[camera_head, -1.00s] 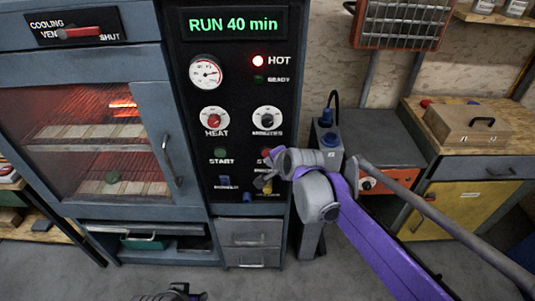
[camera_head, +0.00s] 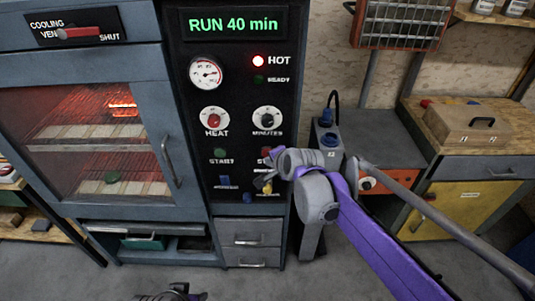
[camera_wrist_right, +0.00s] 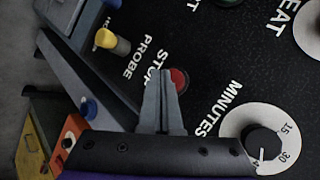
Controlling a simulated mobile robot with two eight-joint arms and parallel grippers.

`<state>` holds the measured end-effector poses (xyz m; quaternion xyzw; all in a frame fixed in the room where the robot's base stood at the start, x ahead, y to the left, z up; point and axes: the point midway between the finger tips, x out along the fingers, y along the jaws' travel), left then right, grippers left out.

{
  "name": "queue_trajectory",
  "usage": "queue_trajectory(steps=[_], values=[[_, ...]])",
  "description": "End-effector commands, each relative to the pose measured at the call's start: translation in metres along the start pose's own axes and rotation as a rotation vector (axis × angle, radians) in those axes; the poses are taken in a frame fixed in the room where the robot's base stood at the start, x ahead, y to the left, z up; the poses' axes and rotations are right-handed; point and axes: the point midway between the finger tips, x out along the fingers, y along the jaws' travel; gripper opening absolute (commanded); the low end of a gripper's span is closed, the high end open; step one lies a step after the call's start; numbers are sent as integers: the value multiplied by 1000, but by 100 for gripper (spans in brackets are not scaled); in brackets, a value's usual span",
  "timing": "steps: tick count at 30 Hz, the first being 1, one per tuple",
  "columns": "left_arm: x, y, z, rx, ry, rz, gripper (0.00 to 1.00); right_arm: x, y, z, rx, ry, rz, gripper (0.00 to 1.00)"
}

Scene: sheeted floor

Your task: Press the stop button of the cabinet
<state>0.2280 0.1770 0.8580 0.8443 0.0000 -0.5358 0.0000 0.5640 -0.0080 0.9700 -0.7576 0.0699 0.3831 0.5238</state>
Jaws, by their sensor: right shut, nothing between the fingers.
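The cabinet (camera_head: 182,45) stands at the left and centre of the head view, its black control panel showing "RUN 40 min" and a lit red HOT lamp. The red stop button (camera_head: 266,152) is partly covered by my right arm there. In the right wrist view the red stop button (camera_wrist_right: 180,80) sits beside the word STOP, just right of the fingertips. My right gripper (camera_head: 264,177) is shut and empty, low in front of the panel; its fingers (camera_wrist_right: 160,80) also show in the wrist view. Contact with the button cannot be told. My left gripper (camera_head: 178,292) shows only partly at the bottom edge.
The green start button (camera_head: 219,153) is left of stop. A yellow plug (camera_wrist_right: 118,44) by PROBE and the MINUTES dial (camera_wrist_right: 262,143) flank the stop button.

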Motion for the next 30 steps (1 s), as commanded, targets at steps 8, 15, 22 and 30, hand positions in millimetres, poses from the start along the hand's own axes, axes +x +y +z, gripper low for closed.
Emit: queue_trajectory(steps=[8,15,22,30], values=[[0,0,0,0,0,0,50,0,0,0,0,0,0,0],[0,0,0,0,0,0,50,1,-1,-1,0,0,0,0],[-2,0,-1,0,1,0,50,6,-4,-4,1,0,0,0],[-2,0,-1,0,1,0,50,6,-4,-4,0,0,0,0]])
